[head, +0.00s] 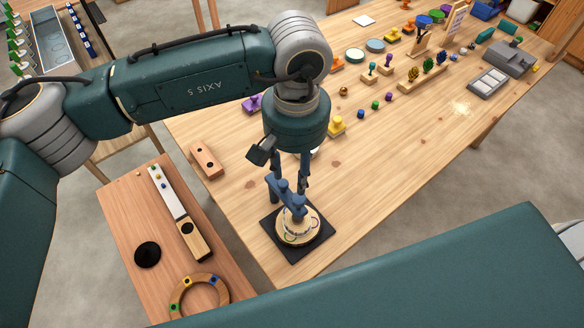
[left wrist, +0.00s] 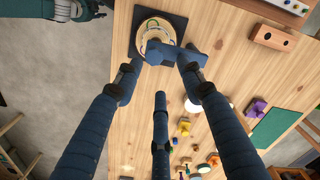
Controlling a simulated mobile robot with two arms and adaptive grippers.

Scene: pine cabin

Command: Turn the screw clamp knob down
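The screw clamp stands on a dark square base (head: 269,236) near the table's front corner. It has a round pale wooden disc (head: 294,238) with a curved, shiny part on it. A blue lobed piece (head: 291,198), which looks like the knob, lies above the disc; it also shows in the left wrist view (left wrist: 161,52). My left gripper (head: 290,180) points down over it, its fingertips close around the piece. The fingers hide part of it, and I cannot tell whether they touch it. Part of my right gripper (left wrist: 77,10) shows at the wrist view's top left, cut off.
A brown block with holes (head: 206,159) lies left of the clamp. A lower side bench (head: 120,205) holds a long-handled tool, a black disc (head: 147,255) and a wooden ring (head: 190,284). Many small coloured items stand farther back. Table right of the clamp is clear.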

